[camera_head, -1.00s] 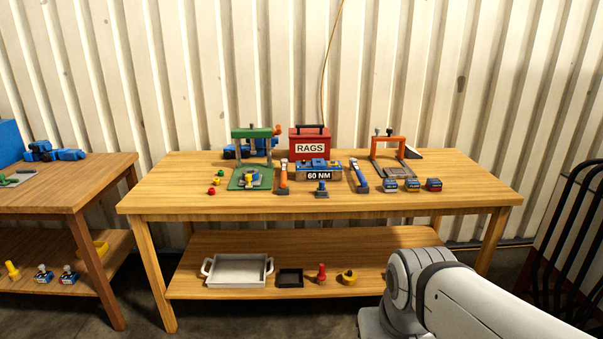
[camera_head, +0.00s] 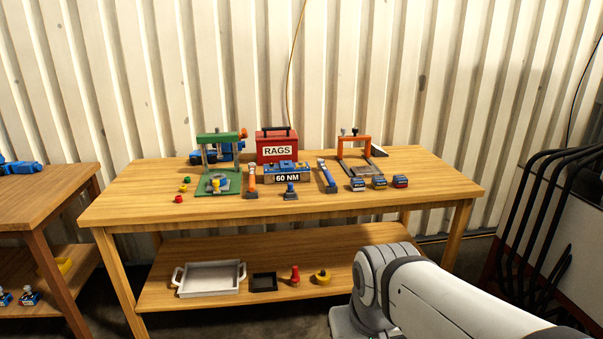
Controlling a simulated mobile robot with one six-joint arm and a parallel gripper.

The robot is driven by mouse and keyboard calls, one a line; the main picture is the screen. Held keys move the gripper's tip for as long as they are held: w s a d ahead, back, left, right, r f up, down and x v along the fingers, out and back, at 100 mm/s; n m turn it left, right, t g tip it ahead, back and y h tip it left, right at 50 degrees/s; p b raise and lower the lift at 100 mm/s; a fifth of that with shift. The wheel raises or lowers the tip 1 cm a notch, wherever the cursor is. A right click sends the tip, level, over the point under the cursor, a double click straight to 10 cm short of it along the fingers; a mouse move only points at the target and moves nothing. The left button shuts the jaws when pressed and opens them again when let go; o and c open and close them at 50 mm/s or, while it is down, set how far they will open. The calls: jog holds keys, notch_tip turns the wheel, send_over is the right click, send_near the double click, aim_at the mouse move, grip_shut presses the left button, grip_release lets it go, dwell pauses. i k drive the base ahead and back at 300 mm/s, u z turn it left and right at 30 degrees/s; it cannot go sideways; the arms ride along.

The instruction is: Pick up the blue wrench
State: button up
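A long blue-handled tool (camera_head: 326,176) lies on the wooden workbench top, right of the block labelled 60 NM; it looks like the blue wrench, but it is too small to be sure. An orange-handled tool (camera_head: 252,181) of similar size is left of the block. The 60 NM block (camera_head: 287,179) has a blue top. My white arm shows at the lower right, in front of the bench; my gripper is out of view.
The workbench (camera_head: 140,205) also holds a green press (camera_head: 218,138), a red RAGS box (camera_head: 277,151), an orange frame (camera_head: 354,139) and several small blocks. A white tray (camera_head: 209,292) is on its lower shelf. Another table stands left; a dark-railed cabinet (camera_head: 560,235) is right.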

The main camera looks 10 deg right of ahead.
aim_at(320, 162)
jog(key=u, duration=0.5)
jog(key=i, duration=1.3)
jog(key=z, duration=0.65)
jog(key=i, duration=0.5)
jog(key=u, duration=0.1)
